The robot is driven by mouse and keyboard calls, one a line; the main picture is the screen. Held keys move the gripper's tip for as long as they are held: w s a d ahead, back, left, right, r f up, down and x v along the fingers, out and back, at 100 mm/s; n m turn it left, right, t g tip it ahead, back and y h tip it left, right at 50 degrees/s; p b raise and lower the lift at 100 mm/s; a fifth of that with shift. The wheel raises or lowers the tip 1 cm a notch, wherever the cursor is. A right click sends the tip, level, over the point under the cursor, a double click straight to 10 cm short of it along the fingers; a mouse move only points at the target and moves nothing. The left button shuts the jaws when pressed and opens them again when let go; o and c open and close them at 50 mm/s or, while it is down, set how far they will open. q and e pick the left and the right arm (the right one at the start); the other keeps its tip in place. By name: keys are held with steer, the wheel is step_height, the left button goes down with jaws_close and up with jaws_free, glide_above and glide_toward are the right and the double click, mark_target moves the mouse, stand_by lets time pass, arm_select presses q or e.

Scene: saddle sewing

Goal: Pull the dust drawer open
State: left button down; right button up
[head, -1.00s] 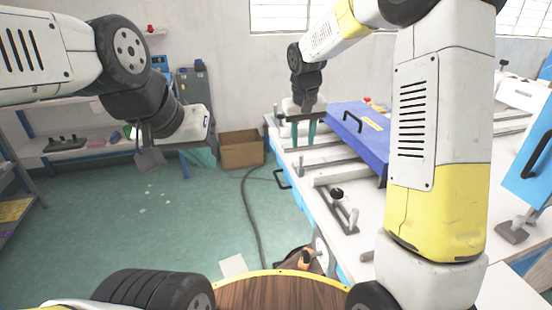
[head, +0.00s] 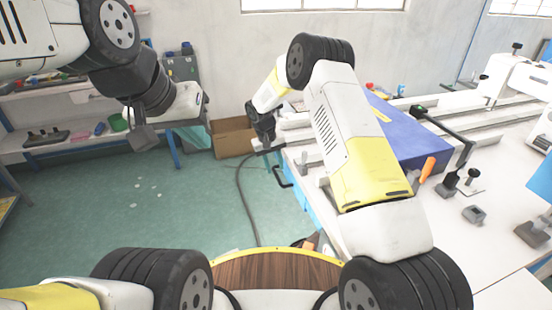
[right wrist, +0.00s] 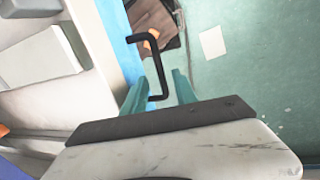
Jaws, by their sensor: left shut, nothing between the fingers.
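The dust drawer's black handle (head: 282,177) sticks out from the light-blue front of the white bench in the head view. In the right wrist view the handle (right wrist: 155,66) lies ahead, its near end between the teal fingers. My right gripper (right wrist: 159,78) is open, one finger on either side; I cannot tell whether they touch it. The drawer front (right wrist: 122,38) looks flush with the bench, no gap visible. My left gripper (head: 194,138) hangs at the left, shut and empty, away from the bench.
A blue panel (head: 405,135) with a black handle lies on the bench top, near an orange-handled tool (head: 427,168). A cardboard box (head: 233,138) stands on the floor beyond the bench. A cable (head: 243,200) runs along the floor. The green floor at left is mostly clear.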

mark_target(277, 175)
steer(key=shift+w+d+f, duration=0.1)
steer(key=shift+d+f, duration=0.1)
steer(key=shift+f, duration=0.7)
steer(key=shift+d+f, duration=0.15)
steer(key=shift+f, duration=0.7)
steer(key=shift+c, duration=0.2)
jaws_close()
